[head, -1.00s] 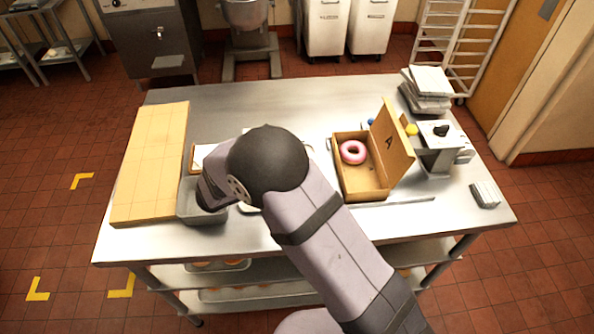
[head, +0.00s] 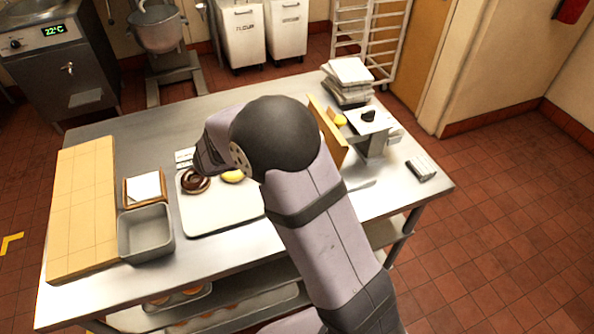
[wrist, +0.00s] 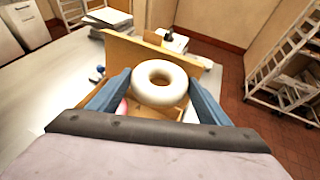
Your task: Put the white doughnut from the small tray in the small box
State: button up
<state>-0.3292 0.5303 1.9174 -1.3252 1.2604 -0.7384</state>
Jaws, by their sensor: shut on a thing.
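My gripper (wrist: 158,88) is shut on the white doughnut (wrist: 160,97), which sits between its two blue fingers in the wrist view. The doughnut is held in front of the raised lid of the cardboard box (wrist: 130,48). The box's inside shows partly below the doughnut, with a sliver of the pink doughnut (wrist: 123,107). In the head view my arm hides the gripper, the white doughnut and most of the box; only the lid (head: 327,131) shows. The small grey tray (head: 146,248) at the left looks empty.
A pale board (head: 220,218) holds a chocolate doughnut (head: 195,181) and a yellow one (head: 232,175). A scale-like device (head: 370,135) and stacked white packets (head: 349,80) stand right of and behind the box. A wooden block (head: 80,210) lies at the far left.

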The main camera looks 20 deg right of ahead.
jog(key=shift+w+a, duration=0.1)
jog(key=shift+f+p, duration=1.5)
jog(key=shift+f, duration=3.6)
jog(key=shift+f+b, duration=0.4)
jog(key=shift+f, duration=0.2)
jog(key=o, duration=1)
jog(key=shift+o, duration=0.2)
